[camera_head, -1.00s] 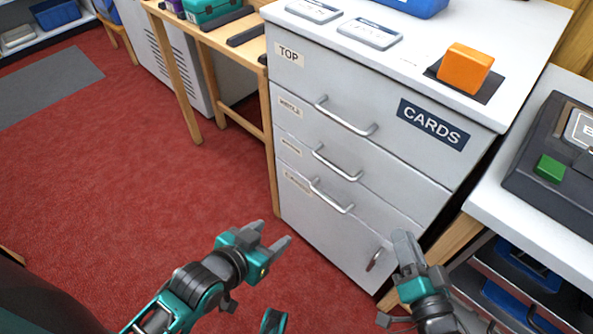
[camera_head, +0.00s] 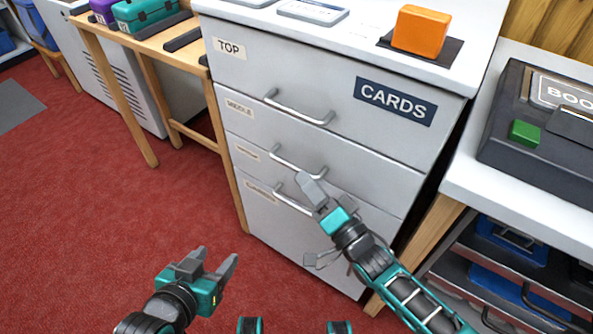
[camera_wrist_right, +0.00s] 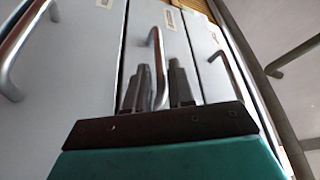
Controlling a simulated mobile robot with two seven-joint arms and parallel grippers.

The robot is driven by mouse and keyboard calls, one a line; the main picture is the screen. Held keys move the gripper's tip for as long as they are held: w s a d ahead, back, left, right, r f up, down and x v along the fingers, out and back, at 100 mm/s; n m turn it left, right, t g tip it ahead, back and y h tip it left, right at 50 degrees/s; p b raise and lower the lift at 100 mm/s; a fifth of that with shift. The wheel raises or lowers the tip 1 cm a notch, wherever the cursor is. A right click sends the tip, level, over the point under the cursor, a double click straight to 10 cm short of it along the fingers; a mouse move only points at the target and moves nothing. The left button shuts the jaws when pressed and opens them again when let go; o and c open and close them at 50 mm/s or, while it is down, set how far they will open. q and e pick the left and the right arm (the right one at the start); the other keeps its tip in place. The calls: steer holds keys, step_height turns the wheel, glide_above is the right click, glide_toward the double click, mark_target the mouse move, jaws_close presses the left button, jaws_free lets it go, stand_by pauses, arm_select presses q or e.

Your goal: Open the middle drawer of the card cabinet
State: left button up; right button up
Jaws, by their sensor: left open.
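The grey card cabinet (camera_head: 330,145) stands in the middle of the head view with its drawers shut. The drawer labelled MIDDLE is the second one down, and its bar handle (camera_head: 290,159) is partly hidden behind my right gripper. My right gripper (camera_head: 313,182) is at the right part of this handle. In the right wrist view, the handle (camera_wrist_right: 157,55) runs between the two spread fingers (camera_wrist_right: 160,90), closer to the left finger; whether it touches cannot be told. My left gripper (camera_head: 213,266) is open and empty, low over the floor, away from the cabinet.
The top drawer handle (camera_head: 300,110) is above and a lower handle (camera_head: 290,200) close below. An orange block (camera_head: 421,30) sits on the cabinet top. A wooden table (camera_head: 140,50) stands left, a white bench (camera_head: 465,180) right. Red floor (camera_head: 110,200) before the cabinet is clear.

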mark_target(297, 167)
steer(key=shift+b+x, duration=0.35)
steer(key=shift+x, duration=1.8)
steer(key=shift+c, duration=0.2)
jaws_close()
